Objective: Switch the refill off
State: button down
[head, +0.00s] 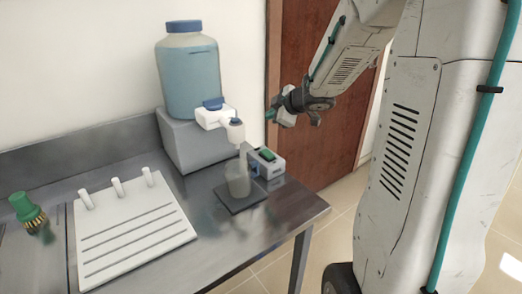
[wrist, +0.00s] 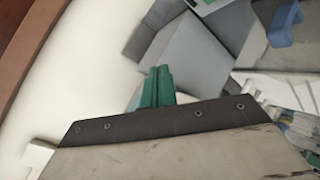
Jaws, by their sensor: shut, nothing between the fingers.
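The refill switch is a small pale box with a green rocker (head: 268,154) on top, near the right end of the steel bench in the head view. I cannot tell which way the rocker is pressed. My gripper (head: 270,115) is in the air above the switch box, apart from it. In the wrist view the green fingers of my gripper (wrist: 156,76) are together with nothing between them. A clear bottle (head: 238,182) stands under the white spout (head: 237,133), left of the switch. Its fill level is unclear.
A large blue liquid container (head: 190,75) stands on a grey block (head: 192,142) at the back. A white rack with pegs (head: 128,230) and a green brush (head: 27,208) are on the left. A wooden door (head: 300,60) is behind the arm. Bare bench (head: 290,205) lies in front of the switch.

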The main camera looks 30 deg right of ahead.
aim_at(268, 153)
jog(key=shift+s+a+f+n+y, duration=0.15)
jog(key=shift+f+n+y, duration=0.4)
jog(key=shift+f, duration=0.35)
jog(key=shift+w+f, duration=0.2)
jog(key=shift+f, duration=1.25)
jog(key=shift+w+f, duration=0.25)
jog(key=shift+f, duration=1.25)
jog(key=shift+w+f, duration=0.2)
jog(key=shift+f, duration=1.25)
jog(key=shift+f, duration=0.1)
jog(key=shift+f, duration=0.25)
jog(key=shift+w+f, duration=0.1)
jog(key=shift+f, duration=0.25)
jog(key=shift+r, duration=0.1)
jog(key=shift+r, duration=0.65)
